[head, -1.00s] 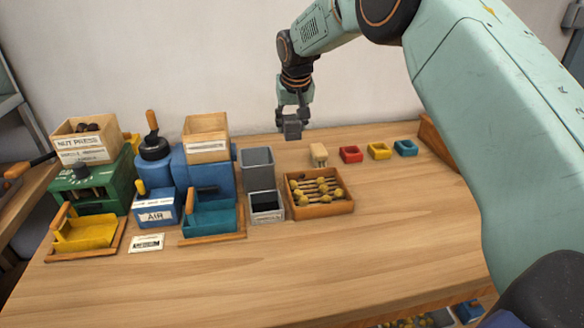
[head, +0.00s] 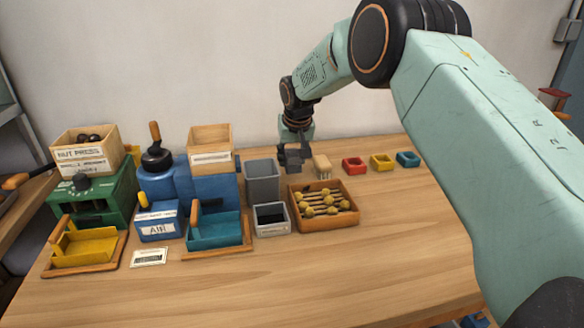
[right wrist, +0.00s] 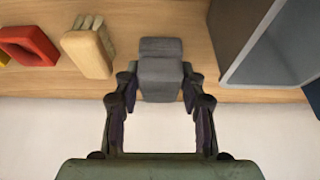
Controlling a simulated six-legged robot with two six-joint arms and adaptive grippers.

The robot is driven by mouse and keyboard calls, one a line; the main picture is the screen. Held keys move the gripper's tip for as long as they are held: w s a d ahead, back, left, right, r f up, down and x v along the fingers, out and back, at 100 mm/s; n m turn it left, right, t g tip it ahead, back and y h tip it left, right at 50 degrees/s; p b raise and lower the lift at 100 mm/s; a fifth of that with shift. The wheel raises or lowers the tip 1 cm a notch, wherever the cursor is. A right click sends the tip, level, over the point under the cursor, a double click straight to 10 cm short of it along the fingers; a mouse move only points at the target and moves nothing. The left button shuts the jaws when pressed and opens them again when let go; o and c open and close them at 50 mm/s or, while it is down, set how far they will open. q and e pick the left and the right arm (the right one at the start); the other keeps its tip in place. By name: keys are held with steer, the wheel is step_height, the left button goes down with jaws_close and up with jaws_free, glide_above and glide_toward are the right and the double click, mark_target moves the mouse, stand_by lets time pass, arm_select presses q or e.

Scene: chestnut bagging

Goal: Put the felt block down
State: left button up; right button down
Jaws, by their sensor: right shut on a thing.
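My right gripper (head: 294,150) is shut on the grey felt block (head: 293,161), low over the back of the table, between the tall grey bin and a small cream brush. In the right wrist view the felt block (right wrist: 160,76) sits between the two fingertips (right wrist: 160,88), over bare wood near the table's back edge. I cannot tell whether its underside touches the wood. My left gripper is not in view.
The cream brush (head: 322,167) stands close to the right of the block. The tall grey bin (head: 262,180) is to the left. Red (head: 354,165), yellow (head: 381,162) and blue (head: 408,159) trays stand right. The table's front is clear.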

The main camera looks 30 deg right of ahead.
mark_target(294, 167)
steer(key=f, duration=0.2)
steer(key=shift+s+d+f, duration=0.15)
steer(key=shift+d+f, duration=0.05)
steer(key=shift+f, duration=0.1)
steer(key=shift+a+f, duration=0.1)
steer(key=shift+f, duration=0.15)
steer(key=shift+w+a, duration=0.15)
steer(key=shift+w, duration=0.2)
steer(key=shift+s+f, duration=0.1)
steer(key=shift+s, duration=0.1)
steer(key=c, duration=1.1)
jaws_free()
steer(key=shift+s, duration=0.1)
steer(key=shift+o, duration=0.2)
steer(key=shift+w+f, duration=0.15)
steer(key=shift+w, duration=0.05)
steer(key=p+v, duration=0.1)
steer(key=v, duration=1.1)
steer(key=shift+r, duration=0.3)
